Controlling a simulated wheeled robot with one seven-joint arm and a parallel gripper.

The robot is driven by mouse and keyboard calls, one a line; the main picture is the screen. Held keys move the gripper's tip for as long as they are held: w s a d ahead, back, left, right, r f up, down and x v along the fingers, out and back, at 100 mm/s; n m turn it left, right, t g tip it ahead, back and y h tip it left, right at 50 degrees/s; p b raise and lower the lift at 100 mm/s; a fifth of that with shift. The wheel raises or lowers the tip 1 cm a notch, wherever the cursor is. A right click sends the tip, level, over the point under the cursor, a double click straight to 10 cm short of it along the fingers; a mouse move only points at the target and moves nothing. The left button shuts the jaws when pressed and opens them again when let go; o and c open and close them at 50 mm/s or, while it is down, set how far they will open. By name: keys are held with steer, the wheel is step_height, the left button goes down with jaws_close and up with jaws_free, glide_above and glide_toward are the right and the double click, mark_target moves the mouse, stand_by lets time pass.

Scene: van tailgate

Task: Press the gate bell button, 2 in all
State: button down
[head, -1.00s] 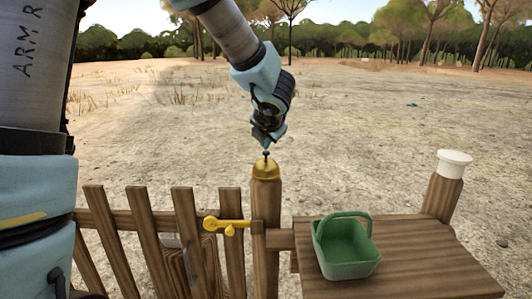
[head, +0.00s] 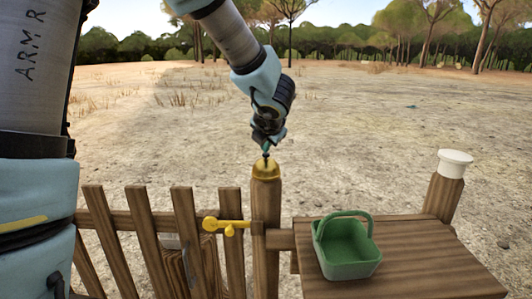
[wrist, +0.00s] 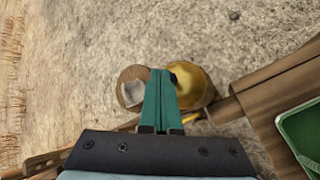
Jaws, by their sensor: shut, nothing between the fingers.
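The gate bell is a golden dome (head: 266,172) on top of the gate post. A small dark button (wrist: 173,78) is on its crown. My gripper (head: 266,150) points down right above the bell in the head view. In the wrist view its green fingers (wrist: 160,75) are shut together and empty, with their tips beside the button and partly covering the dome's left side. I cannot tell whether the tips touch the button.
A yellow latch (head: 227,225) is on the gate left of the post. Wooden pickets (head: 145,230) stand to the left. A green basket (head: 348,268) sits on a wooden shelf (head: 430,262) at right. A white-capped post (head: 455,163) stands behind it. Air above the shelf is clear.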

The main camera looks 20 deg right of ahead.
steer(key=shift+r, duration=0.1)
steer(key=shift+r+p, duration=0.9)
steer(key=shift+p, duration=0.1)
steer(key=shift+r, duration=0.1)
step_height(320, 180, up, 5)
steer(key=p, duration=0.5)
stand_by(0.4)
